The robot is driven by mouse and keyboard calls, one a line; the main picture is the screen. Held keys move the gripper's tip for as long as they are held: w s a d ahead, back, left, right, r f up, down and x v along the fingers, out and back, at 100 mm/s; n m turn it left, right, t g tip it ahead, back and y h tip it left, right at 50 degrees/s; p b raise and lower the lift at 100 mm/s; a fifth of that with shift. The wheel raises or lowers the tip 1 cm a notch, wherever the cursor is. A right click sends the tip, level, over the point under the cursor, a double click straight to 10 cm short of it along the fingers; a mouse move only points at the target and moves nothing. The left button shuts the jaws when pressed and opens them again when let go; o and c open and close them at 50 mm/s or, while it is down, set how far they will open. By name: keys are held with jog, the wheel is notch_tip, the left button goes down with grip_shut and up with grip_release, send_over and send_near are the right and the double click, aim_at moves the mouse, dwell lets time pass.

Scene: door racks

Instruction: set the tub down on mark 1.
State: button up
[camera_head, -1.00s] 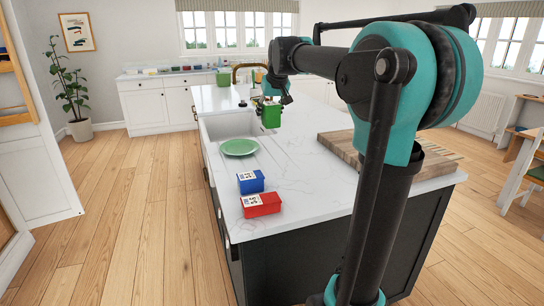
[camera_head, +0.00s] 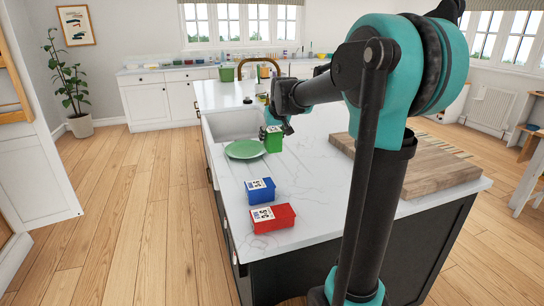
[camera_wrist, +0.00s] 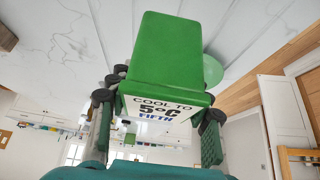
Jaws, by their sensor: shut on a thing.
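My gripper (camera_wrist: 157,112) is shut on a green tub (camera_wrist: 172,52); its two fingers lie on either side of it. The tub's white label reads "COOL TO 5°C FIFTH". In the head view the green tub (camera_head: 274,141) is low over the white island counter (camera_head: 300,185), just right of a green plate (camera_head: 245,149). I cannot tell whether its base touches the counter. My arm hides part of the gripper there. I cannot make out mark 1 in either view; faint lines show on the counter.
A blue tub (camera_head: 261,190) and a red tub (camera_head: 272,218) sit near the counter's front left. A wooden board (camera_head: 425,180) lies to the right. A sink (camera_head: 232,124) with a brass tap (camera_head: 262,64) is behind the plate. Bare counter lies between tubs and board.

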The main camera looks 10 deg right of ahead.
jog(key=shift+f, duration=3.95)
jog(key=shift+f, duration=0.1)
jog(key=o, duration=1.4)
